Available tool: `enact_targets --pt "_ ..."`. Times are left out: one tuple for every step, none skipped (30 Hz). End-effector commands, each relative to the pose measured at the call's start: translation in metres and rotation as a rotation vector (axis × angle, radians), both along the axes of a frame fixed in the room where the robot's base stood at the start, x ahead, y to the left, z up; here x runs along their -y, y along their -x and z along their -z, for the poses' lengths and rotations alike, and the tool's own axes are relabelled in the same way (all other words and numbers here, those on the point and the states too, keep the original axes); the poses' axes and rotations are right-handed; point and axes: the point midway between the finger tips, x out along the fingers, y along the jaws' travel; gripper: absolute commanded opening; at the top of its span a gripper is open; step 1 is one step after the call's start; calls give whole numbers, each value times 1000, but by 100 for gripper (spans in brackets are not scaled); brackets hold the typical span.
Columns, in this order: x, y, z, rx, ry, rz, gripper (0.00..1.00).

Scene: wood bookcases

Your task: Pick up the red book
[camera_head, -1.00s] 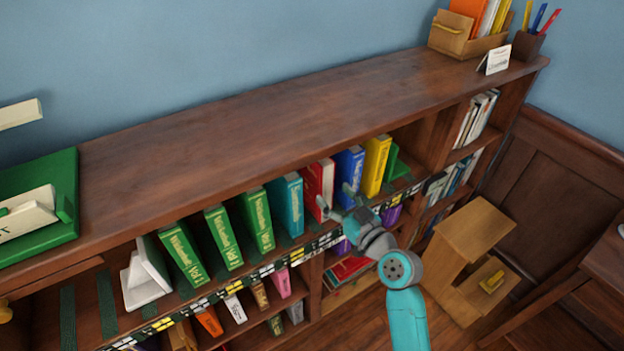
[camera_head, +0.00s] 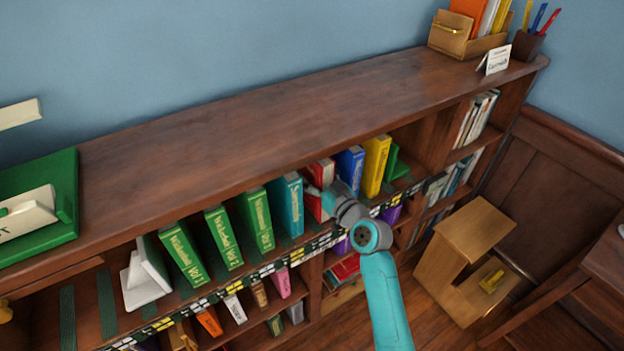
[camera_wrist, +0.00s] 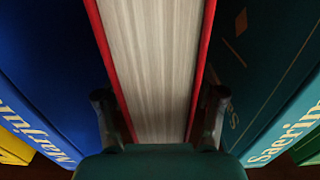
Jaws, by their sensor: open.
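The red book (camera_head: 317,172) stands upright on the upper shelf, between a teal book (camera_head: 287,205) and a blue book (camera_head: 350,163). In the wrist view the red book (camera_wrist: 150,60) shows its pale page edges between red covers. My gripper (camera_head: 324,190) is at the front of the red book and hides its middle. In the wrist view the fingers of my gripper (camera_wrist: 160,118) are apart, one on each side of the book. I cannot tell whether they touch the covers.
The blue book (camera_wrist: 50,70) and the teal book (camera_wrist: 265,65) flank the fingers closely. A yellow book (camera_head: 376,165) and several green books (camera_head: 181,252) stand on the same shelf. The bookcase top (camera_head: 250,125) overhangs them. A wooden step stool (camera_head: 473,230) stands on the floor at right.

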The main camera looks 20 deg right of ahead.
Motion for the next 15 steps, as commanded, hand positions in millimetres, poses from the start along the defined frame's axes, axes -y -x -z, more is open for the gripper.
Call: enact_targets --pt "0 0 0 0 0 0 69" --pt "0 0 0 0 0 0 69" --pt "0 0 0 0 0 0 61" --pt "0 0 0 0 0 0 54" --pt "0 0 0 0 0 0 46" --pt "0 0 0 0 0 0 36" --pt "0 0 0 0 0 0 29" --pt "0 0 0 0 0 0 21" --pt "0 0 0 0 0 0 11" --pt "0 0 0 0 0 0 4" --pt "0 0 0 0 0 0 0" --pt "0 0 0 0 0 0 0" --pt "0 0 0 0 0 0 0" --pt "0 0 0 0 0 0 0" --pt "0 0 -2 4 0 1 0"
